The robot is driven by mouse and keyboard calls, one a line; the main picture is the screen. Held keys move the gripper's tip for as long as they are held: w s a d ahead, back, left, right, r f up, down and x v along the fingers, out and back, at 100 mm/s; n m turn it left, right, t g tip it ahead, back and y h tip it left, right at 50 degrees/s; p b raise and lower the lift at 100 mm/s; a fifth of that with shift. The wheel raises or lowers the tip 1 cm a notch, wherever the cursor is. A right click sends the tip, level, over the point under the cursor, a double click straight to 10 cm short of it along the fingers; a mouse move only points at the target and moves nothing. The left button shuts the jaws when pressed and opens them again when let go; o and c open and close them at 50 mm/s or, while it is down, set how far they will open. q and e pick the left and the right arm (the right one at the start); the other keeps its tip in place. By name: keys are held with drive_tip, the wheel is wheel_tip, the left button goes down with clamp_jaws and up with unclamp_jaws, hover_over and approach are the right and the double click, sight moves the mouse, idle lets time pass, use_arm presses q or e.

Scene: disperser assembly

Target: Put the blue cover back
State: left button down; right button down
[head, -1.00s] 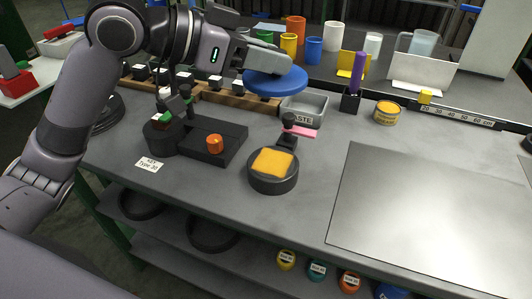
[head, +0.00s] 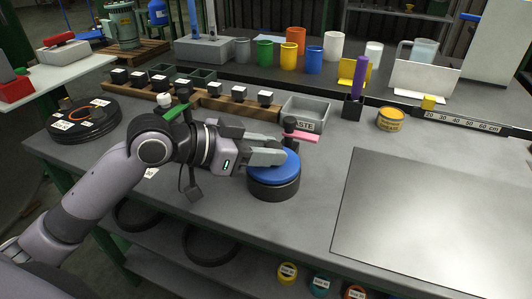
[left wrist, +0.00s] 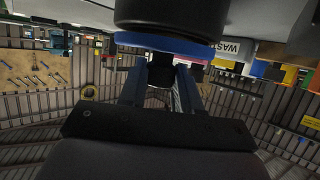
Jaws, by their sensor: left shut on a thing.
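The blue cover (head: 272,172) is a round disc over the top of the round black container (head: 274,188). In the left wrist view, which is upside down, the blue cover (left wrist: 168,44) lies against the black container (left wrist: 170,14), and I see no clear gap. My left gripper (head: 283,155) is above the cover, its fingers reaching in from the left, shut on the cover's dark knob (left wrist: 160,70). The container's yellow contents are hidden under the cover. My right gripper is not in view.
A dark stand with a pink piece (head: 302,136) is close behind the cover. A grey waste tray (head: 306,113), a purple item in a black holder (head: 359,80) and a yellow can (head: 391,118) stand farther back. A bare metal sheet (head: 430,220) lies at the right.

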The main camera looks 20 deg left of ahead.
use_arm(q)
drive_tip(key=shift+f, duration=0.2)
drive_tip(key=c, duration=0.8)
unclamp_jaws()
drive_tip(key=shift+f, duration=0.1)
drive_tip(key=shift+r, duration=0.2)
drive_tip(key=shift+b+v, duration=0.4)
drive_tip(key=shift+v, duration=5.55)
